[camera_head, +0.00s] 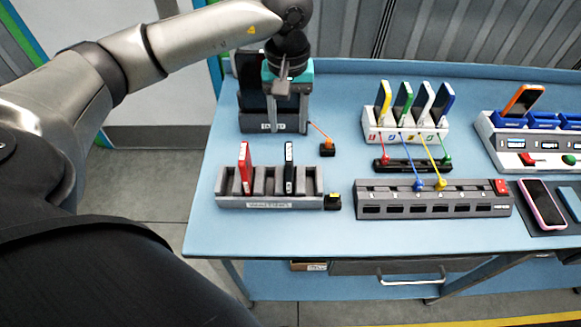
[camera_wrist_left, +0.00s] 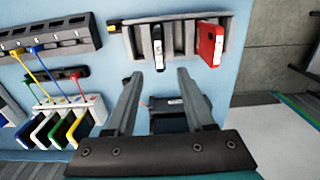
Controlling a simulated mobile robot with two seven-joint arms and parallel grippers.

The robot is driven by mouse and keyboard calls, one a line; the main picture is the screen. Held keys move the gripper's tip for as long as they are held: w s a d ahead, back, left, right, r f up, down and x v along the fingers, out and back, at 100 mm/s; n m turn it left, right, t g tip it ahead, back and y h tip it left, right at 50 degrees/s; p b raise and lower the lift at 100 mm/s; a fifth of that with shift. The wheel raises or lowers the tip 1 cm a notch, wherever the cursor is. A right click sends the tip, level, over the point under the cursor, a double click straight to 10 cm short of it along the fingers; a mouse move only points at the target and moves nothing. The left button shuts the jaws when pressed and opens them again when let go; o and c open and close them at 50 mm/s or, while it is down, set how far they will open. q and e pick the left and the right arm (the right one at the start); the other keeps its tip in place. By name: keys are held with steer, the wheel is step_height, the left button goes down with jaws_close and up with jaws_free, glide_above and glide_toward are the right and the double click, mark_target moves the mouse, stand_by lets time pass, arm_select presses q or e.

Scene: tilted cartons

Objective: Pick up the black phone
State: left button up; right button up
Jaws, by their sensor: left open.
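A black phone (camera_head: 289,168) stands upright in a slot of the grey rack (camera_head: 230,202) at the front left of the blue table. It also shows in the left wrist view (camera_wrist_left: 158,47), near the top middle. A red phone (camera_head: 245,167) stands to its left in the same rack; in the left wrist view it (camera_wrist_left: 211,43) is on the right. My left gripper (camera_head: 287,124) is open and empty, behind the rack and in front of the dark stand. In the left wrist view its fingertips (camera_wrist_left: 159,76) point toward the black phone, apart from it. My right gripper is not in view.
A dark stand (camera_head: 254,122) with a dark device is partly hidden behind my left gripper. A white charger (camera_head: 375,130) with several phones and cables stands right of it. A grey power strip (camera_head: 435,207) lies right of the rack. The front table edge is clear.

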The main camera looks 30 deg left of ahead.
mark_target(289, 151)
arm_select(q)
step_height(289, 151, down, 4)
steer(key=shift+r, duration=0.25)
steer(key=shift+f, duration=0.15)
steer(key=shift+s+d+f+p, duration=0.1)
steer(key=shift+f+p, duration=0.2)
steer(key=shift+f, duration=0.05)
steer(key=f, duration=0.2)
steer(key=f+p, duration=0.1)
steer(key=shift+s+d+f, duration=0.2)
steer(key=shift+s, duration=0.05)
steer(key=shift+f, duration=0.45)
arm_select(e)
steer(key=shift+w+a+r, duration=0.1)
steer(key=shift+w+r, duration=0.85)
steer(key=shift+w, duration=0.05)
arm_select(q)
jaws_close()
steer(key=shift+w, duration=0.1)
